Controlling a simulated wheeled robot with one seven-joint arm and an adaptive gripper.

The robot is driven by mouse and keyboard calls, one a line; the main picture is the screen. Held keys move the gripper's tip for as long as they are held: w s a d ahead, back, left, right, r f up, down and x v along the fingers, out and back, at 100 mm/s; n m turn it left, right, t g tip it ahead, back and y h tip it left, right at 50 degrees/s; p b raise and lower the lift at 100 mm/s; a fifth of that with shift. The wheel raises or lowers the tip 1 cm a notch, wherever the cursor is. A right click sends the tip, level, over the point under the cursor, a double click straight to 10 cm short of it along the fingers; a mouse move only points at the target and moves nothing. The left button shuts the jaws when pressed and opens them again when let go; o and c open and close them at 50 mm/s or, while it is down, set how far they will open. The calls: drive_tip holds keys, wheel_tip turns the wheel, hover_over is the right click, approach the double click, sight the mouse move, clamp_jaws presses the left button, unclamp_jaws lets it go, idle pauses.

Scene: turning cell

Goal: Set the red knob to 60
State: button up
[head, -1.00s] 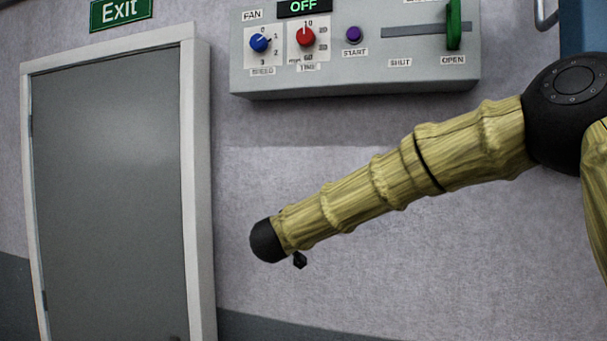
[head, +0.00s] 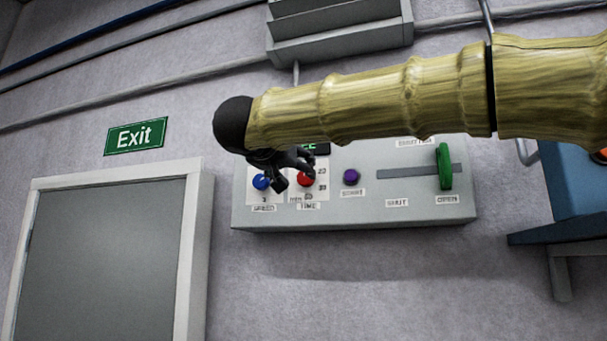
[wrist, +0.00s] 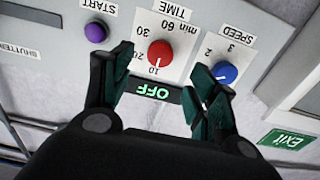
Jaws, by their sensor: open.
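The red knob (head: 305,180) is on the grey wall panel's white TIME dial, partly behind my fingers in the head view. In the wrist view, which is upside down, the red knob (wrist: 160,53) shows whole, its white pointer mark toward 10. The 60 label (wrist: 173,26) is on the opposite side of the dial. My gripper (head: 294,177) is in front of the panel by the knob. In the wrist view my gripper (wrist: 161,62) is open, one finger on each side of the knob in the picture. The fingers look apart from it; their depth is unclear.
The blue SPEED knob (wrist: 225,72) is close by the right finger. The purple START button (head: 351,177) and green lever (head: 444,167) are further right on the panel. The display (wrist: 153,92) reads OFF. A door (head: 105,265) and Exit sign (head: 136,136) are left.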

sight(304, 177)
drive_tip(key=p+x, duration=0.3)
drive_tip(key=x, duration=0.5)
drive_tip(key=shift+w, duration=0.1)
drive_tip(key=c, duration=1.1)
